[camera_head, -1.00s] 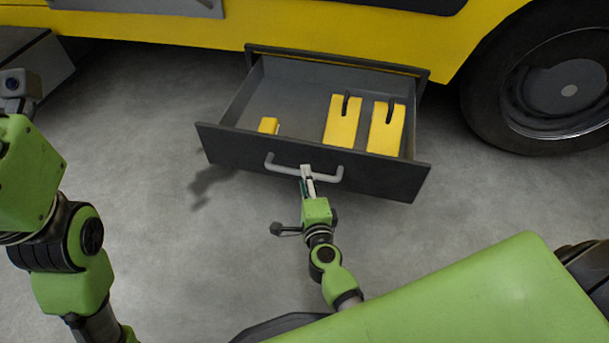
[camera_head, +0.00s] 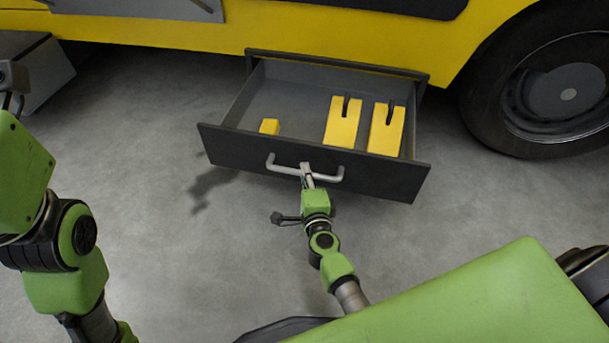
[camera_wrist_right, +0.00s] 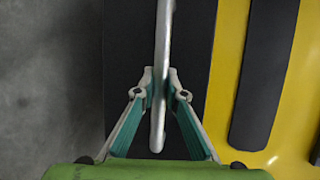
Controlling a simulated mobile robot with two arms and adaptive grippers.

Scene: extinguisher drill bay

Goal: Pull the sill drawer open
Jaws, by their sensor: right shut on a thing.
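The sill drawer (camera_head: 380,180) stands pulled out from under the yellow vehicle side, with its inside in plain view. Its grey bar handle (camera_head: 283,168) is on the dark front panel. My right gripper (camera_head: 306,172) is shut on the handle near its middle. In the right wrist view, the fingertips (camera_wrist_right: 159,76) close on both sides of the handle bar (camera_wrist_right: 163,35). My left arm is at the left edge, away from the drawer.
A black wheel (camera_head: 490,100) stands to the right. A grey step (camera_head: 40,75) is at the upper left. The concrete floor (camera_head: 150,150) left of the drawer is clear.

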